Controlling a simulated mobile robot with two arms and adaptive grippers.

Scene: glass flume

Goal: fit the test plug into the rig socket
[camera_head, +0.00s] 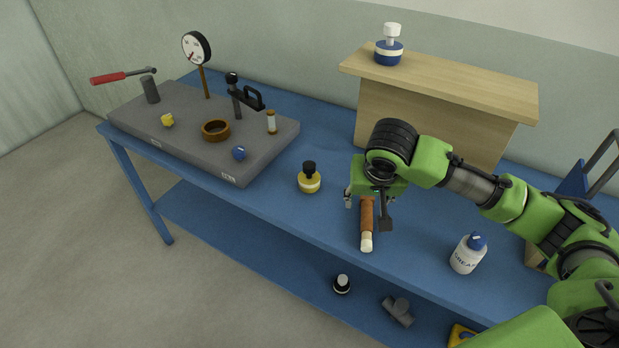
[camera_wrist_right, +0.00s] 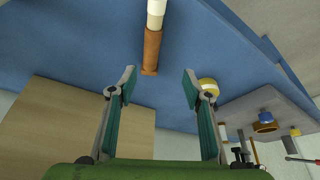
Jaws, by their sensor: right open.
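Several knobbed plug-like pieces are in view, and I cannot tell which is the test plug. A yellow one with a black knob (camera_head: 309,180) stands upright on the blue table. A blue one with a white knob (camera_head: 388,50) stands on the wooden box. A ring-shaped brown socket (camera_head: 216,131) lies on the grey slab (camera_head: 185,148). My right gripper (camera_head: 367,207) is open, fingers pointing down over the table. In the wrist view, the gap between its fingers (camera_wrist_right: 158,88) is empty, with a brown, cream-ended rod (camera_wrist_right: 151,50) beyond it. My left gripper is not in view.
The wooden box (camera_head: 430,110) stands behind my right gripper. The slab carries a gauge (camera_head: 196,48), a clamp (camera_head: 240,100) and a red-handled lever (camera_head: 110,77). A black-and-white piece (camera_head: 342,285) is on the lower shelf.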

